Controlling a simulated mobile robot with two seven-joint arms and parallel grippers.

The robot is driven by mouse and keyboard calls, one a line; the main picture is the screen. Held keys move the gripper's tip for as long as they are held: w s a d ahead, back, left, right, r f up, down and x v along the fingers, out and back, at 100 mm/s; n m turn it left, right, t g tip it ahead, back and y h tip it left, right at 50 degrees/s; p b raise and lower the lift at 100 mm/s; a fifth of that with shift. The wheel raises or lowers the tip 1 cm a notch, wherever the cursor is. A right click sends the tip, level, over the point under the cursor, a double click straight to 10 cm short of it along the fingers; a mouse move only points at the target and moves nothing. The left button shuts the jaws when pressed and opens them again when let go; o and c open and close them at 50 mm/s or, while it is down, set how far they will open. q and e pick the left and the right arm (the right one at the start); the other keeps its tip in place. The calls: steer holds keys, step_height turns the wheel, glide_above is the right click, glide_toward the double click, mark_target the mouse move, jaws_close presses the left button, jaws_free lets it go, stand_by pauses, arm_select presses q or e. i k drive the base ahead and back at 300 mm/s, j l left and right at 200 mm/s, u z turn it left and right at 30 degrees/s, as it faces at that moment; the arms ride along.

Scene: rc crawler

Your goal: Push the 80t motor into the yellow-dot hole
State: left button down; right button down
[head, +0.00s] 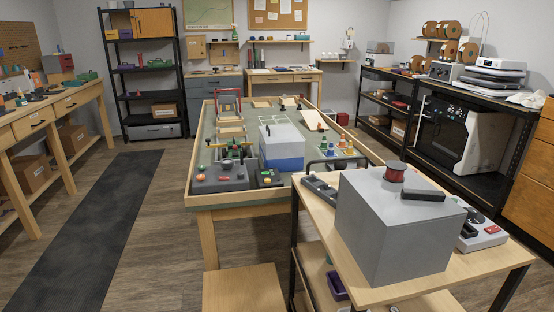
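Neither of my grippers shows in the head view. I cannot make out an 80t motor or a yellow-dot hole from here. A long wooden table (205,208) with a green top stands in the middle of the room. Small yellow and dark parts (234,148) sit behind the grey box, too small to tell apart. Several small coloured bottles (335,146) stand to the right.
A wooden-topped cart (340,288) stands close at the right, with a big grey box (385,233) bearing a red spool (396,172) and a black block (423,194). A wooden stool-like top (243,290) is at the near edge. Floor is clear at left over a dark mat (90,230).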

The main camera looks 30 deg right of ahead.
mark_target(328, 193)
steer(key=z, duration=0.7)
steer(key=l+z, duration=0.25)
steer(key=z, duration=0.2)
steer(key=l+z, duration=0.25)
steer(key=z, duration=0.2)
steer(key=i+l, duration=0.1)
steer(key=l, duration=0.3)
steer(key=u, duration=0.75)
